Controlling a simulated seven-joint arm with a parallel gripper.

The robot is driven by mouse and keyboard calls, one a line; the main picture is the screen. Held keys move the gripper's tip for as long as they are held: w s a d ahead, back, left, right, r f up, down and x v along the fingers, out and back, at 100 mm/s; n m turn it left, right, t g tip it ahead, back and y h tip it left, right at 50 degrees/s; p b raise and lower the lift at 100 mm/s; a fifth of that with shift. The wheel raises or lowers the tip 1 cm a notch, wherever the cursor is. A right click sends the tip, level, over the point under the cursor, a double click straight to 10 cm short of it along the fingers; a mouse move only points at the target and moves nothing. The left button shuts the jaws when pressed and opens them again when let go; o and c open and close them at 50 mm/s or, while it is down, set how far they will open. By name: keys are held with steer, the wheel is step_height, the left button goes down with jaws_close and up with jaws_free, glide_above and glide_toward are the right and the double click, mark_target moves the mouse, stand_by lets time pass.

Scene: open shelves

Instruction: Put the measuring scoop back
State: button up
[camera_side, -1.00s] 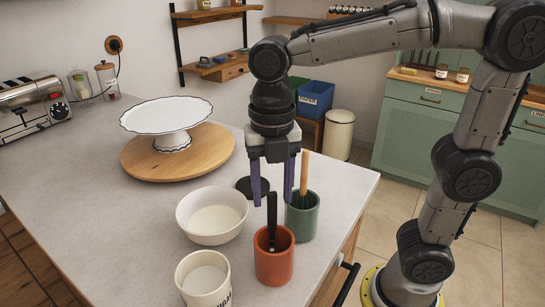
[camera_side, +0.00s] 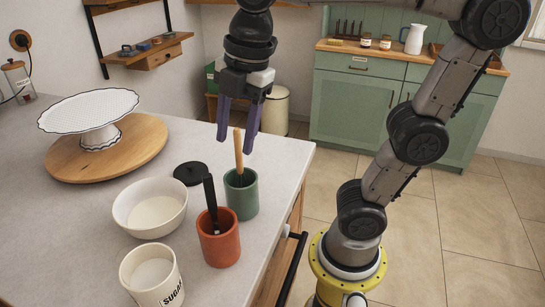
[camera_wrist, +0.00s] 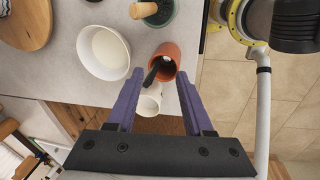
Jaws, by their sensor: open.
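A black-handled tool (camera_side: 209,191), perhaps the measuring scoop, stands upright in the terracotta cup (camera_side: 220,251); its lower end is mostly hidden. The wrist view shows its handle (camera_wrist: 151,73) from above. The white sugar canister (camera_side: 165,293) is open, with white contents, left of the cup at the front. The black round lid (camera_side: 190,173) lies on the counter behind the bowl. My gripper (camera_side: 237,138) is open and empty, fingers pointing down, above and behind the terracotta cup. In the wrist view the cup (camera_wrist: 165,55) lies below and between the fingertips.
A green cup (camera_side: 243,201) with a wooden-handled tool (camera_side: 238,150) stands close behind the terracotta cup. A white bowl (camera_side: 125,211) of white contents is to the left. A cake stand (camera_side: 88,112) sits on a round board (camera_side: 60,169). The counter ends just right of the cups.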

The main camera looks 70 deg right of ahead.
steer(key=s+d+f+m+t, duration=0.1)
steer(key=s+d+f+m, duration=0.1)
steer(key=m, duration=0.6)
steer(key=s+d+f+m+t, duration=0.2)
steer(key=s+d+f+m, duration=0.1)
steer(key=f+m, duration=0.3)
steer(key=shift+s+f+m+h, duration=0.15)
steer(key=shift+s+m+h, duration=0.3)
steer(key=shift+m, duration=0.85)
